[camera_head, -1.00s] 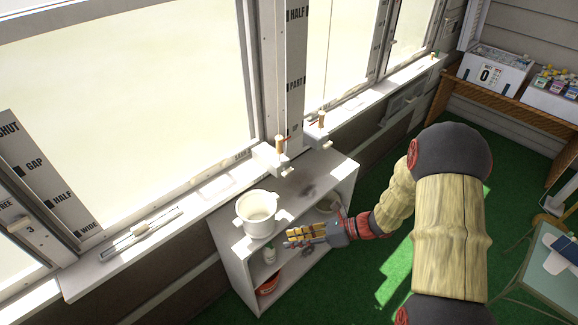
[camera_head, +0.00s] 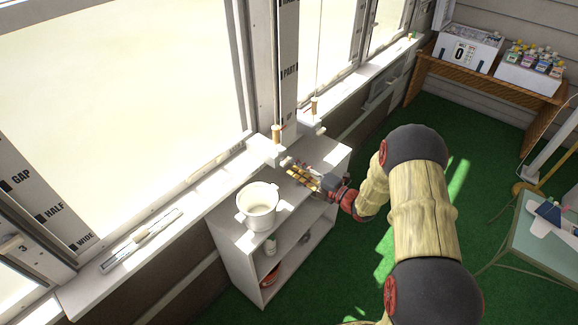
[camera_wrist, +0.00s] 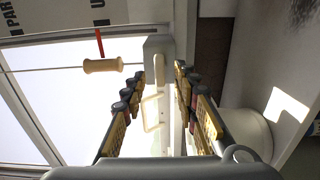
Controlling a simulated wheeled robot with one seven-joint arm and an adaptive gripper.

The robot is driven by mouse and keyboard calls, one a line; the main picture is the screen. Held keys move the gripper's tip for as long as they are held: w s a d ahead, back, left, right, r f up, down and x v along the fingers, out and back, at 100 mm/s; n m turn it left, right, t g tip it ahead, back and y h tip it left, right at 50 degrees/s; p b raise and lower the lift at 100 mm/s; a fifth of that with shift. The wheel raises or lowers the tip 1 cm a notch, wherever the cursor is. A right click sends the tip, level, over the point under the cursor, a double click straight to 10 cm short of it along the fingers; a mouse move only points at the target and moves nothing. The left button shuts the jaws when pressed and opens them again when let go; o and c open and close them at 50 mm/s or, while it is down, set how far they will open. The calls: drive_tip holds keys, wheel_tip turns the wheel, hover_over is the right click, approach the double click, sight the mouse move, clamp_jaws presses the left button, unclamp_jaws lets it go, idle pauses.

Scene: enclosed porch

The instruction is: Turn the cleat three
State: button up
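A white cleat (camera_head: 275,153) with a wooden cord toggle (camera_head: 276,133) stands on the sill by the post. My gripper (camera_head: 289,165) is just right of this cleat, above the shelf unit. In the wrist view my gripper (camera_wrist: 157,76) is open and empty. A white cleat-like part (camera_wrist: 152,100) shows between its fingers; contact cannot be told. No number shows on it. A wooden toggle (camera_wrist: 103,65) hangs on a cord to the left.
A white pot (camera_head: 258,222) stands on the shelf unit (camera_head: 225,232), below and left of my gripper. A second cleat (camera_head: 316,130) sits farther along the sill. Green floor (camera_head: 350,262) lies right of the shelf.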

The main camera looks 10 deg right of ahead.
sight(288, 163)
drive_tip(key=shift+b+x, duration=0.35)
drive_tip(key=shift+x, duration=1.35)
drive_tip(key=shift+c, duration=0.6)
clamp_jaws()
